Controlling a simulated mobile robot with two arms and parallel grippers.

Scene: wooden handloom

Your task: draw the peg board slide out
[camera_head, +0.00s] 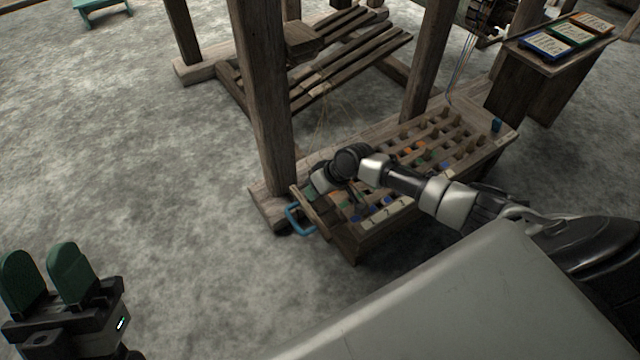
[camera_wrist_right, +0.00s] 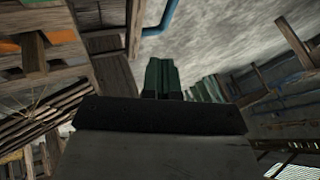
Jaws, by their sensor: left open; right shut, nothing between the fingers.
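The peg board slide (camera_head: 350,238) is a low wooden tray with rows of pegs and coloured pieces, under the loom frame in the head view. A blue handle (camera_head: 290,217) sticks out at its left end. It also shows at the top of the right wrist view (camera_wrist_right: 163,20). My right arm reaches across the board from the right. My right gripper (camera_head: 313,196) is by the handle end, partly hidden by its own wrist. Its green fingers (camera_wrist_right: 160,78) are together and empty, apart from the handle in the picture. My left gripper (camera_head: 47,275) is open and empty, far lower left.
A thick wooden loom post (camera_head: 265,100) stands just behind the handle end. Slanted treadles (camera_head: 330,65) lie beyond it. A small table (camera_head: 545,65) with coloured cards stands at the upper right. The grey floor (camera_head: 150,180) left of the handle is clear.

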